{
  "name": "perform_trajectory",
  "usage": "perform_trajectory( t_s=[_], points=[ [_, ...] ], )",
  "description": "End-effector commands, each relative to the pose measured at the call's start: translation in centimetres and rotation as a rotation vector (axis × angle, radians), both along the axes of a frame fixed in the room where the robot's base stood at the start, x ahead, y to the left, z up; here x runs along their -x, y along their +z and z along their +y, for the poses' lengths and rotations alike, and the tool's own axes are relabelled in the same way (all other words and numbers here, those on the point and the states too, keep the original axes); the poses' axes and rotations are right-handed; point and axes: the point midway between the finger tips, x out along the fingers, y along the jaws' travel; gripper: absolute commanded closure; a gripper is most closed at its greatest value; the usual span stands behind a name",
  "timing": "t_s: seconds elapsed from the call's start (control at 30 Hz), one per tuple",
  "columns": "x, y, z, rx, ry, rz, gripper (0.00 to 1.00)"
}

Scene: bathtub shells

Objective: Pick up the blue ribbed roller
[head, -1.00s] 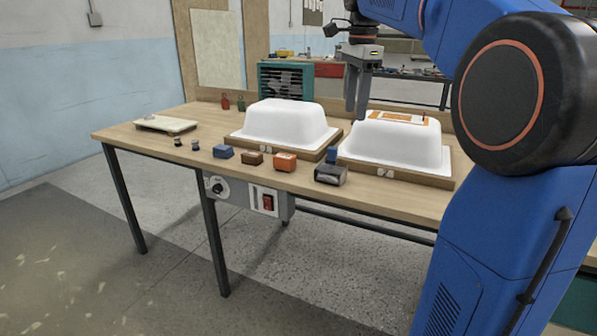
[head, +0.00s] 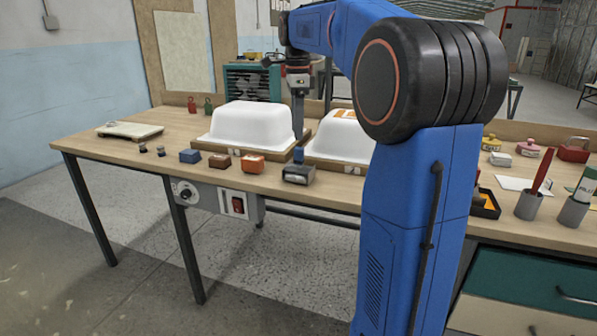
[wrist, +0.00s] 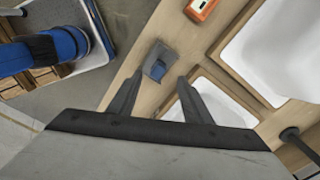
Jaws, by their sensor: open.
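A small blue piece (head: 299,155), which looks like the roller, stands on a dark grey holder (head: 299,175) at the table's front edge. Its ribs are too small to make out. In the wrist view the blue piece (wrist: 158,69) shows on the holder, lined up with the gap between my fingertips. My gripper (head: 298,136) is open and empty, pointing down. In the head view its fingers appear beside the right end of the left white shell, above the blue piece. The fingers (wrist: 160,77) are spread apart in the wrist view, touching nothing visible.
Two white tub shells (head: 250,125) (head: 335,138) on wooden boards stand behind the holder. An orange block (head: 251,163), a brown block (head: 219,161) and a blue block (head: 190,156) line the front edge to its left. A control box (head: 215,200) hangs below.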

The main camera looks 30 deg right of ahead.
Motion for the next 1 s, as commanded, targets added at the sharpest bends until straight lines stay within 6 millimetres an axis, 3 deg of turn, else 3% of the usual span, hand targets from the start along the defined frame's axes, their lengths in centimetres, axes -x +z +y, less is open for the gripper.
perform_trajectory(
  t_s=[0.1, 0.37, 0.7, 1.0],
  points=[
    [0.0, -1.5, 0.0, 0.0, 0.0, 0.001, 0.55],
    [0.1, -3.0, -0.1, 0.0, 0.0, -0.001, 0.55],
    [0.5, -7.2, -0.2, 0.0, 0.001, 0.0, 0.55],
    [0.5, -7.7, -0.2, 0.0, 0.001, -0.001, 0.55]
  ],
)
